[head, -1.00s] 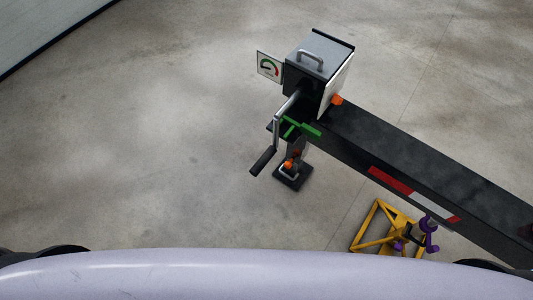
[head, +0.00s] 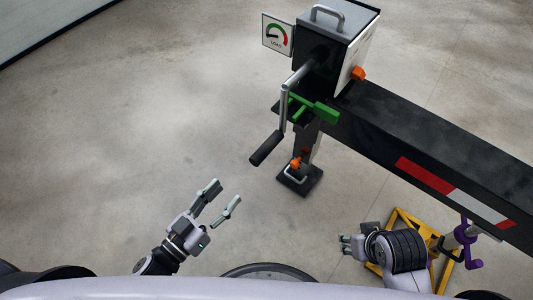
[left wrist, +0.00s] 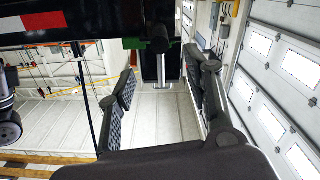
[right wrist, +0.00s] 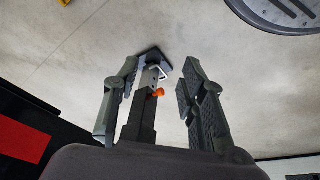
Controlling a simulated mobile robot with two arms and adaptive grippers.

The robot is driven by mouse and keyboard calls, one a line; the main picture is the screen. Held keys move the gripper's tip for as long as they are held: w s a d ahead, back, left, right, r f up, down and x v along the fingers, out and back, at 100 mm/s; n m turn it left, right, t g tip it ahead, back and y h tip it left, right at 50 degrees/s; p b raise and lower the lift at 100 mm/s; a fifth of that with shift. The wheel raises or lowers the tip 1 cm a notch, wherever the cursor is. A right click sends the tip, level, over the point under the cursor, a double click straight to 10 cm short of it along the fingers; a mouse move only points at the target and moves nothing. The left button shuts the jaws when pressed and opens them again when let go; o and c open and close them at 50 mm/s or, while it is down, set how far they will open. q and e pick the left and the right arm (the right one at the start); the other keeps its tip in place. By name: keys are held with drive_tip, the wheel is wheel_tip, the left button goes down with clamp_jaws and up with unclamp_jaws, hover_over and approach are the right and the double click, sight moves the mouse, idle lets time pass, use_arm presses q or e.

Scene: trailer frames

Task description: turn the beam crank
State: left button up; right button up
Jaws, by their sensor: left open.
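The beam crank has a grey arm (head: 285,100) that comes off the end box and a black handle (head: 266,148) that hangs down to the left. My left gripper (head: 225,193) is open and empty, below and left of the handle and apart from it. In the left wrist view the black handle (left wrist: 159,42) shows end-on, ahead between the spread fingers. My right gripper (head: 344,245) is low at the right, below the beam and away from the crank. In the right wrist view its fingers (right wrist: 157,78) are spread with nothing held; the support leg shows beyond them.
The black beam (head: 430,150) runs to the right from the grey box (head: 333,40). A load gauge sign (head: 277,34) and a green bracket (head: 314,108) are near the crank. A yellow stand (head: 400,222) with a purple clamp (head: 467,237) is at right. Left floor is clear.

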use_arm(q)
approach(266, 149)
drive_tip(key=w+f, duration=0.1)
drive_tip(key=w, duration=0.2)
drive_tip(key=x, duration=0.5)
drive_tip(key=d+b+x, duration=0.1)
drive_tip(key=x, duration=0.2)
drive_tip(key=shift+d+f, duration=0.1)
drive_tip(key=shift+f, duration=0.2)
use_arm(e)
drive_tip(key=shift+v, duration=0.8)
use_arm(q)
drive_tip(key=shift+c, duration=0.3)
use_arm(e)
drive_tip(key=shift+s+d, duration=0.1)
use_arm(q)
clamp_jaws()
